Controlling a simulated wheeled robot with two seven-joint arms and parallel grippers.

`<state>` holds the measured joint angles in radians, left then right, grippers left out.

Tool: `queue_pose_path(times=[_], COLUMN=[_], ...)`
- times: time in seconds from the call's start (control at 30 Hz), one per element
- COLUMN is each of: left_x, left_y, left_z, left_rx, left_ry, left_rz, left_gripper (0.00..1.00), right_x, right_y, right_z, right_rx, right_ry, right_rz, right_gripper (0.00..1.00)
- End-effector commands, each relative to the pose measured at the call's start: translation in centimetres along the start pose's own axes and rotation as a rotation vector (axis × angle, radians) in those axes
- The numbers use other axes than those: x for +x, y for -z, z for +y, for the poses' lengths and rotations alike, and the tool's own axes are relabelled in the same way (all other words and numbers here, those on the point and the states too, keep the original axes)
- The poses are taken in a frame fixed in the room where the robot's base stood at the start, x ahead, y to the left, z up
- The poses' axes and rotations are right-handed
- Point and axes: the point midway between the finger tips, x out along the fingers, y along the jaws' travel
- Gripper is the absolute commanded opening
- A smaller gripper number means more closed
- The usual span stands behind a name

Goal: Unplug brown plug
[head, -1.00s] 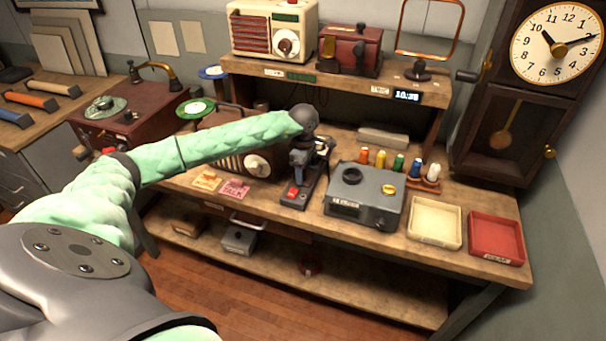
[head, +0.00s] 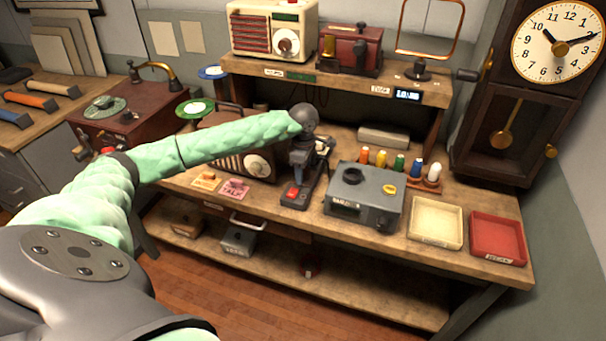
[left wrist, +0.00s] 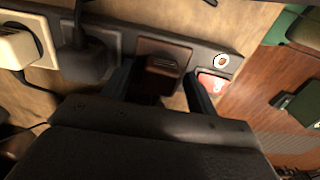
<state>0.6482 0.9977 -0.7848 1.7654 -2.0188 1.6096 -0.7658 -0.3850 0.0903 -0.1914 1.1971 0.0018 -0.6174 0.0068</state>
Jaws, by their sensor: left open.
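A dark power strip (left wrist: 215,62) lies on the wooden workbench; its red switch (head: 293,191) shows in the head view. In the left wrist view a brown plug (left wrist: 166,58) sits in the strip, between the two fingers of my left gripper (left wrist: 157,76). The fingers are apart, one on each side of the plug; I cannot tell whether either touches it. A black plug (left wrist: 84,62) and a cream plug (left wrist: 18,48) sit farther left in the strip. In the head view my left gripper (head: 301,158) is over the strip and hides its plugs.
A grey box (head: 365,199) stands right of the strip, with several coloured spools behind it. A brown radio (head: 232,150) stands left of the strip. A cream tray (head: 435,223) and a red tray (head: 498,238) lie at the right end. A shelf (head: 340,83) rises behind.

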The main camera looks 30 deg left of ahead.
Motion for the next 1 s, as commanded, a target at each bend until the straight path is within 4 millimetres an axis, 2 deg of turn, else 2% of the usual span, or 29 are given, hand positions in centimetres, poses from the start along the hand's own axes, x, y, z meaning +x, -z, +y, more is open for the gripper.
queue_pose_path(times=[0.1, 0.4, 1.0], left_x=[0.0, 0.0, -1.5], left_y=[0.0, 0.0, 0.0], left_z=[0.0, 0.0, 0.0], left_rx=[0.000, 0.000, 0.000], left_ry=[0.000, 0.000, -0.002], left_rz=[0.000, 0.000, 0.000], left_gripper=[0.58, 0.00, 0.00], right_x=[0.0, 0.0, -0.2], right_y=[0.0, 0.0, 0.0], right_z=[0.0, 0.0, 0.0], right_rx=[0.000, 0.000, 0.000], right_ry=[0.000, 0.000, 0.000], right_rz=[0.000, 0.000, 0.000], right_gripper=[0.36, 0.36, 0.36])
